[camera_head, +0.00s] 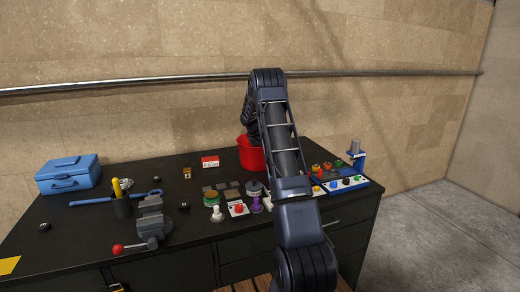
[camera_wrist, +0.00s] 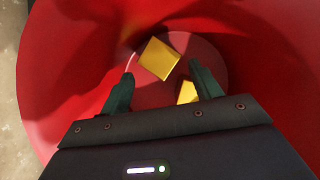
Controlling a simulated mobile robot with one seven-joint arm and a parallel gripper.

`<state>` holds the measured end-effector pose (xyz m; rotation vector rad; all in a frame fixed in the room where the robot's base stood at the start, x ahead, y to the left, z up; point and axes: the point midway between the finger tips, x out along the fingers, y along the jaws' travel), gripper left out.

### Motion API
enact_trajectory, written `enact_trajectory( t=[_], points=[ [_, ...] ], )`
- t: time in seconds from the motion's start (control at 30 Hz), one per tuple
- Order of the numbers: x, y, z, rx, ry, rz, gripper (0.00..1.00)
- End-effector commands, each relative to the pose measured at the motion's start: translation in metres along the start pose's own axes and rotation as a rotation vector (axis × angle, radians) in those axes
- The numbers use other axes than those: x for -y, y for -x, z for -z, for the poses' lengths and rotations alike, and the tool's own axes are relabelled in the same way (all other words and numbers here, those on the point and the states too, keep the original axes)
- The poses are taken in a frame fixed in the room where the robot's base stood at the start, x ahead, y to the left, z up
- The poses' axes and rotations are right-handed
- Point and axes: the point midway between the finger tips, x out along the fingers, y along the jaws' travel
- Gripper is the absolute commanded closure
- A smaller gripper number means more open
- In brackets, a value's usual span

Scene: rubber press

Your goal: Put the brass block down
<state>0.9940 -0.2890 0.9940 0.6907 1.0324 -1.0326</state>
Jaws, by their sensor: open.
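A red bucket (camera_head: 249,155) stands on the dark workbench, and my arm reaches down into it from above. In the wrist view I look into the red bucket (camera_wrist: 75,60). A yellow, brass-coloured block (camera_wrist: 159,58) lies tilted near the bucket floor, just beyond my fingertips. A second yellow piece (camera_wrist: 187,92) shows beside my right finger, partly hidden by my gripper. I cannot tell which one is the brass block. My gripper (camera_wrist: 161,73) is open inside the bucket, with nothing clearly held between its fingers. The gripper is hidden in the head view.
A blue toolbox (camera_head: 68,175), a vise (camera_head: 152,220) and a blue wrench (camera_head: 95,201) occupy the bench's left side. Several stamps and small plates stand in front of the bucket. A tray of coloured knobs (camera_head: 341,186) is at right. A red-and-white box (camera_head: 210,162) is left of the bucket.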

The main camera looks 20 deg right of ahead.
Motion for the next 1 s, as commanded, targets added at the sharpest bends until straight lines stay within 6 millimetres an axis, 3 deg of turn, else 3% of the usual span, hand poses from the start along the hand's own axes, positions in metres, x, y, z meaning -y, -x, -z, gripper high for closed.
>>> enact_trajectory(
  t=[0.17,0.7,1.0],
  points=[
    [0.0,0.01,-0.004,0.001,-0.001,-0.001,0.37],
    [0.0,0.107,-0.004,0.001,0.0,-0.002,0.37],
    [0.002,0.132,-0.003,-0.001,-0.01,-0.002,0.37]
  ],
)
